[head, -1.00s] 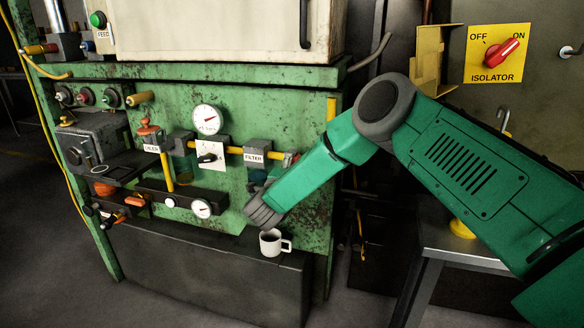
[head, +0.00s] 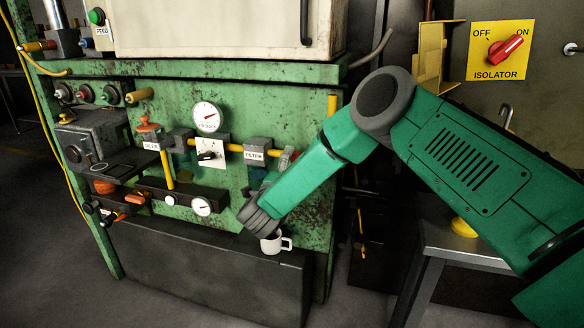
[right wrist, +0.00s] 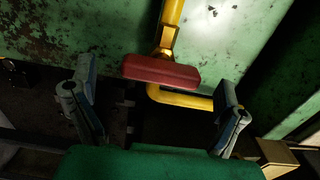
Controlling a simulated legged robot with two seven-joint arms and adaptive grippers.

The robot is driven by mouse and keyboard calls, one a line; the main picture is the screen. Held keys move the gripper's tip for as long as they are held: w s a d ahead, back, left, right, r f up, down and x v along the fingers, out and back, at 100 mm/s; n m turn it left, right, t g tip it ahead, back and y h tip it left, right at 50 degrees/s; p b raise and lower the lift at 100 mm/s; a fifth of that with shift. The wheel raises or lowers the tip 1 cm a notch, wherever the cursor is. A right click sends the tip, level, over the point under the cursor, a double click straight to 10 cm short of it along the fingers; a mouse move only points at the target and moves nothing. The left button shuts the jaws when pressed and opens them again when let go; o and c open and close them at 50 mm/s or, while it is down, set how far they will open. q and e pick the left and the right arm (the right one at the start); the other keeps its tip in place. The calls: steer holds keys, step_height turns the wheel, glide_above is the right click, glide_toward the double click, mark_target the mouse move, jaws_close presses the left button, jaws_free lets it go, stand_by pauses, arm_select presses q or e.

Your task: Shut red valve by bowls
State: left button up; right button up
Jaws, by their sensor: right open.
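The red valve handle (right wrist: 160,73) sits on a brass fitting (right wrist: 165,42) and lies across the yellow pipe (right wrist: 173,14) in the right wrist view. My right gripper (right wrist: 155,88) is open, one finger to either side of the handle, with gaps on both sides. In the head view its fingers are hidden behind my arm and grey wrist. The OILER unit (head: 152,143) stands further left. My left gripper is out of view.
A white mug (head: 277,244) stands on the dark ledge (head: 205,262), partly covered by my wrist. A gauge (head: 207,117) and small black knob are left of the handle. A red isolator switch (head: 505,49) on a yellow plate is at right. A yellow pipe bend (right wrist: 182,99) runs below the handle.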

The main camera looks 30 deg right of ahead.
steer(key=v, duration=0.9)
steer(key=shift+w+f, duration=0.1)
steer(key=shift+w, duration=0.05)
steer(key=s+a+f+n+y, duration=0.4)
steer(key=s+f+n+y, duration=0.2)
steer(key=f+n, duration=0.25)
steer(key=s+a+f+n+y, duration=0.5)
steer(key=f+n, duration=0.3)
steer(key=f, duration=0.2)
steer(key=s+d+f+n+g+y, duration=0.1)
steer(key=s+f+n+g, duration=0.1)
steer(key=s, duration=0.8)
steer(key=s+d+f+n+g+y, duration=0.1)
steer(key=s+f+n+g, duration=0.2)
steer(key=s, duration=0.7)
steer(key=s+d+f+n+g, duration=0.2)
steer(key=s+n+g, duration=0.4)
steer(key=s, duration=0.4)
steer(key=shift+s+f+n+y, duration=0.25)
steer(key=shift+f+n+y, duration=0.15)
steer(key=shift+n, duration=0.05)
steer(key=shift+w, duration=0.15)
